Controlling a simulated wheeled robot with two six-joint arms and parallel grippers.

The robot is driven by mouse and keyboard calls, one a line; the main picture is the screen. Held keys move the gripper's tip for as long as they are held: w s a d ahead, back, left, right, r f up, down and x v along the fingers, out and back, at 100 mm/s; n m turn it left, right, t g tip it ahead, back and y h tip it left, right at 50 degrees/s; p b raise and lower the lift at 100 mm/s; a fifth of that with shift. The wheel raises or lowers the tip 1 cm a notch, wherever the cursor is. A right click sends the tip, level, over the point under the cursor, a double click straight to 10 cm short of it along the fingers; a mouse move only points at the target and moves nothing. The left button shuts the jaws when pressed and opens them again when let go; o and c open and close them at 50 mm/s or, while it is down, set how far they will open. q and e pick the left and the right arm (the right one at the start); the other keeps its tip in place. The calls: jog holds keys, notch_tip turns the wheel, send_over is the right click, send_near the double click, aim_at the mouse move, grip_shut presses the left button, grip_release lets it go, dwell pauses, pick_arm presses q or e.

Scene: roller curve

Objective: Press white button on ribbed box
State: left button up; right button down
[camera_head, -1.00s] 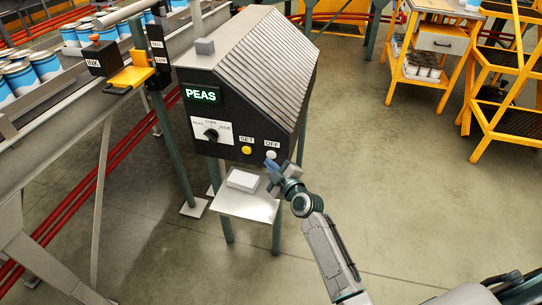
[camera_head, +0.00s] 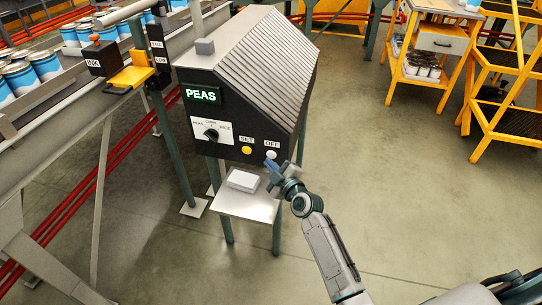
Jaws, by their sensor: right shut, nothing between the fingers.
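The ribbed box (camera_head: 253,78) is black with a grey ribbed sloping side and stands on green legs. Its front has a lit green PEAS display (camera_head: 202,95), a dial (camera_head: 211,134), a yellow button (camera_head: 246,150) under SET and a white button (camera_head: 271,154) under OFF. My right gripper (camera_head: 270,166) is shut and empty, its tips just below the white button. The tips look very close to the button; whether they touch it I cannot tell. My left gripper is not in view.
A small shelf (camera_head: 262,211) below the box front carries a white block (camera_head: 243,180). At left runs a conveyor (camera_head: 50,108) with several blue cans and a black INK box (camera_head: 101,59). A yellow cart (camera_head: 425,45) and yellow rack (camera_head: 505,110) stand at right. The floor between is clear.

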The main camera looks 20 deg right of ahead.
jog(key=shift+w+d+b, duration=0.15)
jog(key=shift+w+b, duration=0.1)
jog(key=shift+b, duration=0.15)
jog(key=shift+w, duration=0.15)
jog(key=shift+w+d+b, duration=0.3)
jog(key=shift+w+b, duration=0.05)
dwell(0.7)
jog(key=shift+s, duration=0.1)
jog(key=shift+s+a, duration=0.5)
jog(key=shift+s, duration=0.15)
jog(key=shift+s+a, duration=0.7)
jog(key=shift+s, duration=0.35)
jog(key=shift+s+a, duration=0.7)
jog(key=shift+s, duration=0.35)
